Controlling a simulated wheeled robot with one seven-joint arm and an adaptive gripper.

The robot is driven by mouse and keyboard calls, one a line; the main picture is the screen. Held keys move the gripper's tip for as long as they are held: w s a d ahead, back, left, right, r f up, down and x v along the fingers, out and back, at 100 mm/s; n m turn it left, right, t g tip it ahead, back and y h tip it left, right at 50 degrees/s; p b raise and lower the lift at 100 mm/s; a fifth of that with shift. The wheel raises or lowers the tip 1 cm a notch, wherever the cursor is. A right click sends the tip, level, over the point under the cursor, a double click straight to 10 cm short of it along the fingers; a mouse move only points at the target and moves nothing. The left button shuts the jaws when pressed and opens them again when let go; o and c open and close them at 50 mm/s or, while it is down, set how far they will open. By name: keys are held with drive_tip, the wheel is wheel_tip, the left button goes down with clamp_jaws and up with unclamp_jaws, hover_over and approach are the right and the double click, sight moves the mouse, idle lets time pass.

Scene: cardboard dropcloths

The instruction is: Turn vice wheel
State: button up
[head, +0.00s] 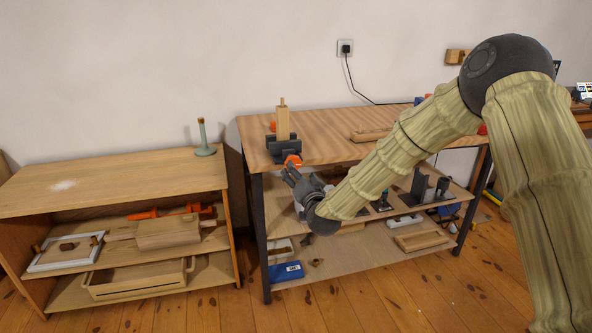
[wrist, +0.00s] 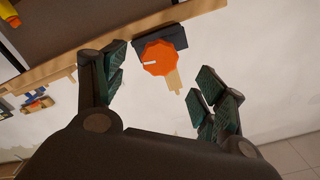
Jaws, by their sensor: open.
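The vice (head: 282,147) is a dark block fixed at the left front edge of the workbench, with an upright piece of wood (head: 282,122) in it. Its orange wheel (head: 292,161) faces the front, just above my gripper (head: 293,172). In the wrist view the many-sided orange wheel (wrist: 158,58) has a white mark and lies ahead, between the spread fingers of my gripper (wrist: 157,82). The dark vice body (wrist: 172,38) and the pale wood (wrist: 172,80) show behind it. My gripper is open and empty.
The workbench top (head: 330,147) carries a wooden piece (head: 370,135) further right. Its lower shelves hold tools and a blue box (head: 286,272). A low wooden cabinet (head: 110,178) with a green pestle-like object (head: 204,140) stands to the left. The floor in front is clear.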

drive_tip(key=shift+v, duration=1.85)
drive_tip(key=s+d+f+n+g, duration=0.1)
drive_tip(key=s+d+f+g, duration=0.1)
drive_tip(key=s+f, duration=0.45)
drive_tip(key=s+d+f+g+h, duration=0.1)
drive_tip(key=s+f+g, duration=0.15)
drive_tip(key=f, duration=0.75)
drive_tip(key=s+d+f+n+g, duration=0.1)
drive_tip(key=s+d+f+g, duration=0.1)
drive_tip(key=s+f, duration=0.5)
drive_tip(key=s+d+f+n+g+h, duration=0.1)
drive_tip(key=s+d+f+g, duration=0.25)
drive_tip(key=s+f, duration=0.6)
drive_tip(key=s+d+f+g+h, duration=0.15)
drive_tip(key=s+d+f, duration=0.25)
drive_tip(key=s+f, duration=0.55)
drive_tip(key=s+d+g+h, duration=0.1)
drive_tip(key=s+d+g, duration=0.25)
drive_tip(key=s, duration=0.85)
drive_tip(key=s+d+g, duration=0.3)
drive_tip(key=s+d, duration=0.1)
drive_tip(key=s, duration=0.8)
wheel_tip(320, 180, up, 16)
drive_tip(key=p, duration=1.7)
drive_tip(key=shift+w+r+n+t, duration=0.2)
drive_tip(key=shift+n+t, duration=0.1)
drive_tip(key=shift+n, duration=0.1)
